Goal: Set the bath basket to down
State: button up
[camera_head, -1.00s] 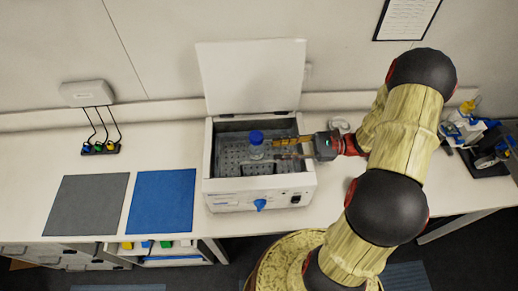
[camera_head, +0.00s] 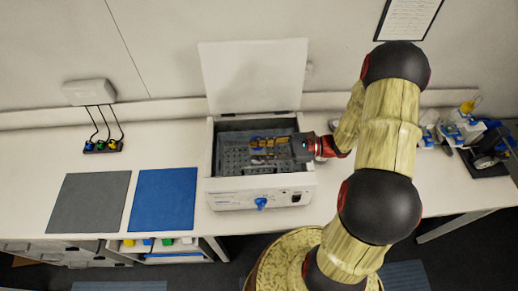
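The white water bath (camera_head: 230,200) stands on the bench with its lid (camera_head: 253,75) raised upright at the back. The grey perforated bath basket (camera_head: 232,160) sits inside the bath; its exact height is hard to judge from here. My gripper (camera_head: 262,151) reaches in from the right over the basket, its fingers pointing left. The two fingers look apart, so it appears open. A bit of blue, likely the bottle's cap (camera_head: 257,138), shows behind the fingers; the rest of the bottle is hidden or unclear.
A blue knob (camera_head: 261,203) is on the bath's front. A blue mat (camera_head: 162,200) and a grey mat (camera_head: 89,201) lie to the left. A microscope-like device (camera_head: 485,140) stands at the far right.

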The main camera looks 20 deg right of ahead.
jog(key=shift+c, duration=1.3)
grip_shut()
jog(key=shift+c, duration=0.5)
grip_release()
jog(key=o, duration=0.4)
jog(key=shift+c, duration=0.2)
jog(key=shift+o, duration=0.6)
jog(key=v, duration=1.2)
